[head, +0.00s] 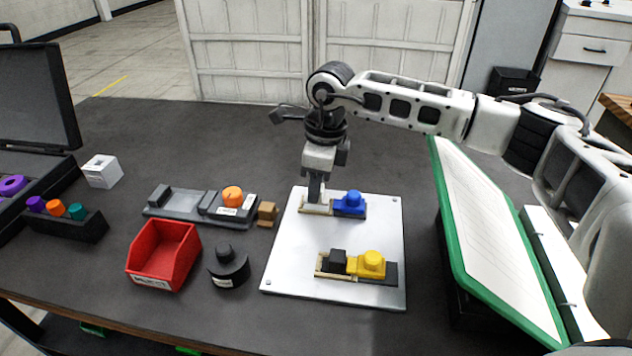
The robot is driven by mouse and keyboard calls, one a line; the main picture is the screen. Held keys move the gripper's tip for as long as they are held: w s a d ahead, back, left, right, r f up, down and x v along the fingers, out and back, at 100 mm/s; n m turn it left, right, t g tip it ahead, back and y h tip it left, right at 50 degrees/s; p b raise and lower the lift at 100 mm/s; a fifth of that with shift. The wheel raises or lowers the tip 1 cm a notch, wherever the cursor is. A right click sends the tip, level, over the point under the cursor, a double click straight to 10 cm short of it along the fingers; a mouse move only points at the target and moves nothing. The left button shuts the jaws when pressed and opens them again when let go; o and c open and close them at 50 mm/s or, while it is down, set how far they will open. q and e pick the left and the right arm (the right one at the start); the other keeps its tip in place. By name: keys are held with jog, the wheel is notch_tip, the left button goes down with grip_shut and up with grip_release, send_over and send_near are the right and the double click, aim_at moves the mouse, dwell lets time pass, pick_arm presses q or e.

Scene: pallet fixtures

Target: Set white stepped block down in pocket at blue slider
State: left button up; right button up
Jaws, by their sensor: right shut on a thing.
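My right gripper (316,198) points straight down at the left end of the rear fixture on the pale plate (290,262). It is shut on the white stepped block, which is mostly hidden by the fingers; I cannot tell whether it rests on the pocket floor. The blue slider (350,204), with a round knob, sits just right of the fingertips on a tan base. The pocket is largely covered by the gripper. My left gripper is not in view.
A second fixture with a yellow slider (369,264) and a black block (335,260) lies in front. To the left are a grey rail with an orange knob (232,197), a tan block (267,213), a red bin (164,254) and a black knobbed piece (229,268). A green-framed board (447,213) stands right.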

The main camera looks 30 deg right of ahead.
jog(key=shift+f+b, duration=0.65)
jog(key=shift+f, duration=0.2)
jog(key=o, duration=1.4)
jog(key=shift+o, duration=0.2)
notch_tip(320, 180, up, 3)
jog(key=shift+r+p, duration=0.1)
jog(key=shift+p, duration=0.95)
jog(key=shift+r+p, duration=1.05)
jog(key=shift+r, duration=0.7)
jog(key=shift+r+p, duration=0.3)
jog(key=shift+r, duration=0.85)
